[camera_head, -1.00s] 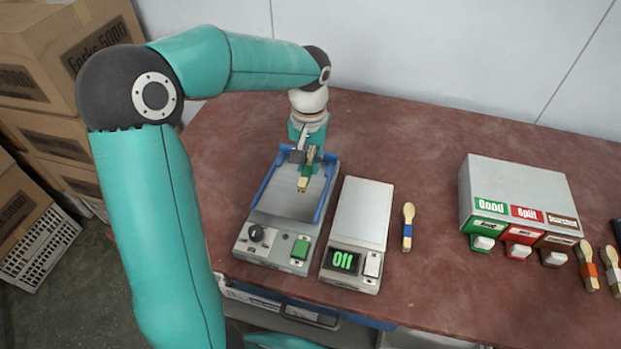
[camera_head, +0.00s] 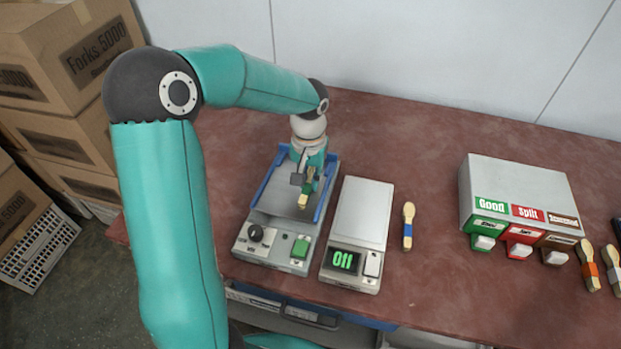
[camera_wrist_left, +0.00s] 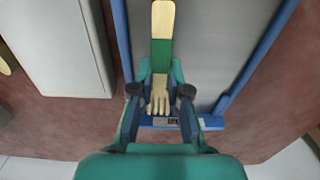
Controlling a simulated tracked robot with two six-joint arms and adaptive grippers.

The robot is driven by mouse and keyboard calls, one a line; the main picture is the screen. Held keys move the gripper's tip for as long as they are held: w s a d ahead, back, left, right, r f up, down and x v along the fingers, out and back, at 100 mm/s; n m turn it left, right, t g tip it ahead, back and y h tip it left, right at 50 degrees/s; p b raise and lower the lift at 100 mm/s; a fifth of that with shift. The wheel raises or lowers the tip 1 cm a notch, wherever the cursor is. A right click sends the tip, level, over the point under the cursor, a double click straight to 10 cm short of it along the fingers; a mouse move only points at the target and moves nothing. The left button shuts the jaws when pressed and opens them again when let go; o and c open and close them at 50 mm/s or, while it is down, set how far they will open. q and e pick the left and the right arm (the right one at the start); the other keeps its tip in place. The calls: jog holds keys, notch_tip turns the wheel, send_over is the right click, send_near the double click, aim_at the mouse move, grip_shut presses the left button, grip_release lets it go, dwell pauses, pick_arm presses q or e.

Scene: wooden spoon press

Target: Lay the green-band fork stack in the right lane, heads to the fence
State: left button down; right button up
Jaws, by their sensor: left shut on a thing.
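The green-band fork stack (camera_head: 303,199) is in my left gripper (camera_head: 307,180), over the right part of the metal bed of the press (camera_head: 275,205). In the left wrist view, my left gripper (camera_wrist_left: 160,98) is shut around the stack near its fork heads. The green band (camera_wrist_left: 160,55) shows beyond the fingers, with the pale handle end past it. The heads point towards the blue fence (camera_wrist_left: 215,123) at the bed's back end. I cannot tell whether the stack touches the bed. My right gripper is not in view.
A scale (camera_head: 360,215) reading "Off" stands close right of the press. A blue-band stack (camera_head: 408,225) lies right of it. A grey box with Good, Split and a third label (camera_head: 515,190) stands further right. Orange-band (camera_head: 589,268) and white-band stacks (camera_head: 611,268) lie beside it.

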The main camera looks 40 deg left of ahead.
aim_at(309, 181)
pick_arm(q)
jog(key=c, duration=1.1)
grip_release()
notch_tip(309, 181, up, 13)
jog(key=shift+f+p, duration=0.2)
jog(key=shift+p, duration=0.35)
